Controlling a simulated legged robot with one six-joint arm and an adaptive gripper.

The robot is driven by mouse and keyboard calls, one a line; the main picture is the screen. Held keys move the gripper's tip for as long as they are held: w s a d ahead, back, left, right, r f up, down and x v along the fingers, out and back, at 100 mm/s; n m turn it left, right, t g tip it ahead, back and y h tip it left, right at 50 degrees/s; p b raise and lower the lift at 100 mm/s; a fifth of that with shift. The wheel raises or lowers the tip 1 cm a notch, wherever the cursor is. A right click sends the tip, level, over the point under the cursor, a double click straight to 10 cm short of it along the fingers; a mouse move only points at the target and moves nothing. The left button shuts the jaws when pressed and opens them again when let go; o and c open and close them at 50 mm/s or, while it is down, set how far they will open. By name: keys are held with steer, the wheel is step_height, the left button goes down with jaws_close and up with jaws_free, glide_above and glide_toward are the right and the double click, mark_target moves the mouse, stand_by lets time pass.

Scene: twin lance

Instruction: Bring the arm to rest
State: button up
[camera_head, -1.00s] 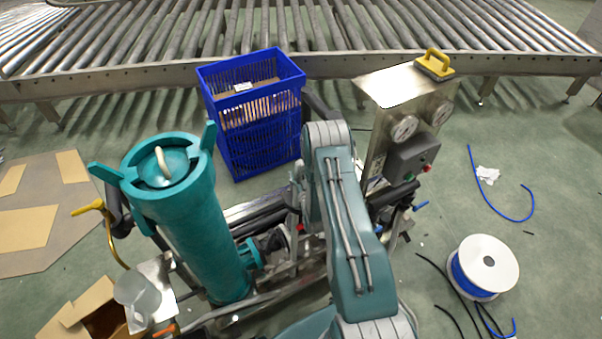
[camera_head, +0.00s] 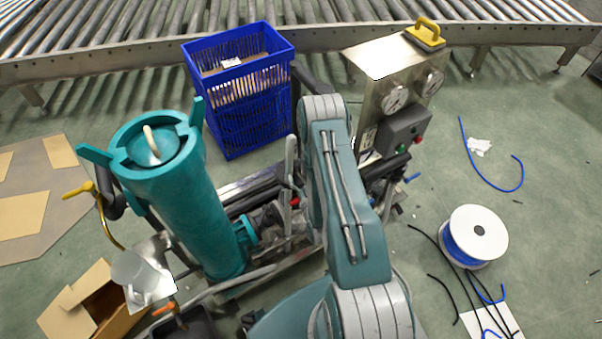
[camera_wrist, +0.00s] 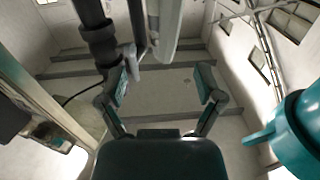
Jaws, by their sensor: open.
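My arm (camera_head: 345,205) rises through the middle of the head view, bent at its upper joint. My gripper (camera_wrist: 160,83) shows in the wrist view with its two fingers spread apart and nothing between them. It is hidden in the head view. A dark pipe (camera_wrist: 95,35) and a pale handle-like part (camera_wrist: 168,25) come down near the left finger; I cannot tell whether they touch it. A teal housing (camera_wrist: 300,135) is at the right of the wrist view, apart from the fingers.
A teal filter cylinder (camera_head: 180,205) stands left of my arm. A blue crate (camera_head: 245,110) and a steel gauge panel (camera_head: 385,75) stand behind. A roller conveyor (camera_head: 330,40) crosses the back.

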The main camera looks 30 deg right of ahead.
stand_by(0.3)
steer(key=w+a+r+n+g+y, duration=0.1)
steer(key=w+r+g, duration=0.2)
steer(key=w+r, duration=0.7)
steer(key=s+a+r+g+y, duration=0.1)
steer(key=s+a+r, duration=0.1)
steer(key=r, duration=0.6)
steer(key=s+a+r+g, duration=0.1)
steer(key=a+r+g, duration=0.15)
steer(key=r, duration=0.45)
steer(key=s+a+r+n+g+y, duration=0.15)
steer(key=s+a+r, duration=0.35)
steer(key=s+r, duration=0.65)
steer(key=s+a+r+g, duration=0.2)
steer(key=s, duration=0.7)
steer(key=s+a+r+g, duration=0.1)
steer(key=s+r+g, duration=0.1)
steer(key=s, duration=0.7)
steer(key=shift+a, duration=0.4)
steer(key=shift+w+y, duration=0.1)
steer(key=shift+y, duration=0.15)
